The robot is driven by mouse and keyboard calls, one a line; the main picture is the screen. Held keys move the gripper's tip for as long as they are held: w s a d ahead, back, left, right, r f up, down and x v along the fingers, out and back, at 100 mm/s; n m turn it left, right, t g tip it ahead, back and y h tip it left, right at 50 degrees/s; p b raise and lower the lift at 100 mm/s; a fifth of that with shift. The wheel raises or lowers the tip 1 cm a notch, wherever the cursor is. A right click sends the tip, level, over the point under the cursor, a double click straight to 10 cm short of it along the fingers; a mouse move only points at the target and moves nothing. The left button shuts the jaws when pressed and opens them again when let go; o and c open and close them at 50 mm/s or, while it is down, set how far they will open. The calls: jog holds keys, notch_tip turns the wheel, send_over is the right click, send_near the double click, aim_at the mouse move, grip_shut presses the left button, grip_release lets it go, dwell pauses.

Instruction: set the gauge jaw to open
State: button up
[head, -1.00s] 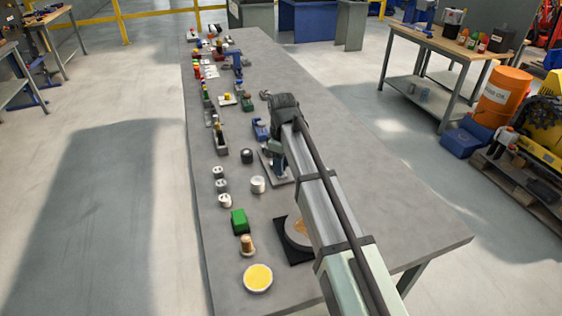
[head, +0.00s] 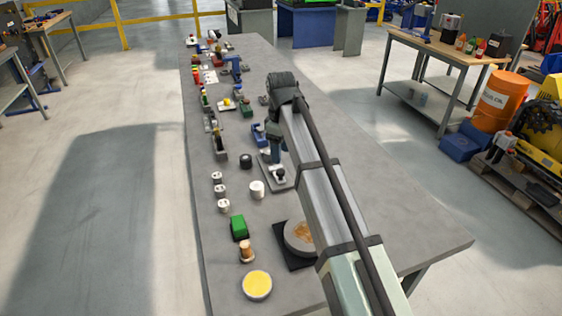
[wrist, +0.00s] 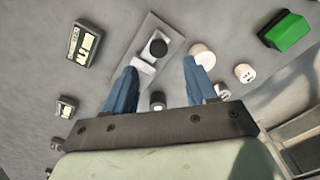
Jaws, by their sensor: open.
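A grey plate (wrist: 158,24) carries an upright round black knob (wrist: 158,47) and a pale block (wrist: 144,65); it looks like the gauge, but which part is its jaw I cannot tell for certain. The knob also shows in the head view (head: 280,174), at the middle of the bench. My gripper (wrist: 160,66) is open, its blue fingers apart and empty. In the wrist view the pale block lies near the left fingertip and the knob ahead between the tips; contact cannot be told. In the head view my arm partly hides the gripper.
A white cylinder (wrist: 201,55) stands near the right finger. A green block (wrist: 288,32) and small white pieces (wrist: 245,72) lie farther right. A dark box with a pale face (wrist: 83,45) is at the left. The bench (head: 380,210) is clear right of my arm.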

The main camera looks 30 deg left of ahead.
notch_tip(320, 180, up, 6)
jog(key=shift+r, duration=0.15)
dwell(0.6)
